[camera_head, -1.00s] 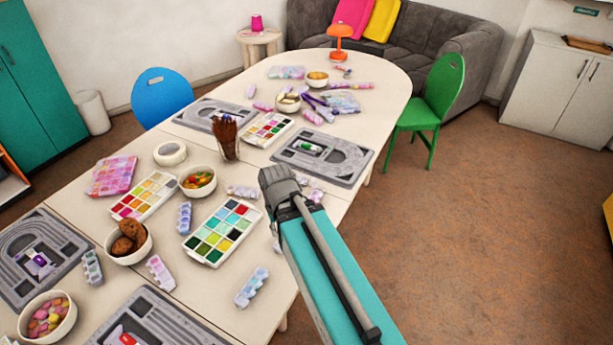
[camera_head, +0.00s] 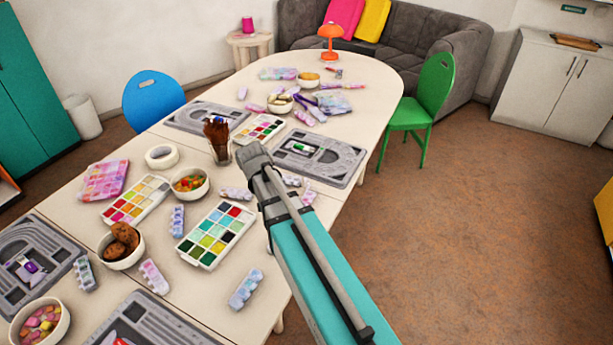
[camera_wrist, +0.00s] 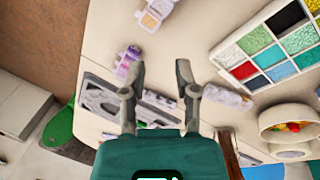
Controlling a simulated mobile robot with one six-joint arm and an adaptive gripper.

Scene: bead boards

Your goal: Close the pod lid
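Several small pastel pods with compartments lie on the table. In the head view, one pod (camera_head: 236,193) lies left of my gripper (camera_head: 254,156), and another pod (camera_head: 290,181) lies partly behind my arm to the right. In the wrist view, my gripper (camera_wrist: 161,64) is open and empty, its two fingers apart above the table. A purple pod (camera_wrist: 128,60) is beside the left finger, a pale pod (camera_wrist: 226,97) is beside the right finger, and a pod (camera_wrist: 157,13) with an orange-tan section is at the top. I cannot tell which lids are open.
A paint palette (camera_head: 216,234), a candy bowl (camera_head: 189,183), a brush cup (camera_head: 218,148) and a grey bead board (camera_head: 313,157) surround my gripper. A green chair (camera_head: 424,107) stands at the table's right side. The floor on the right is clear.

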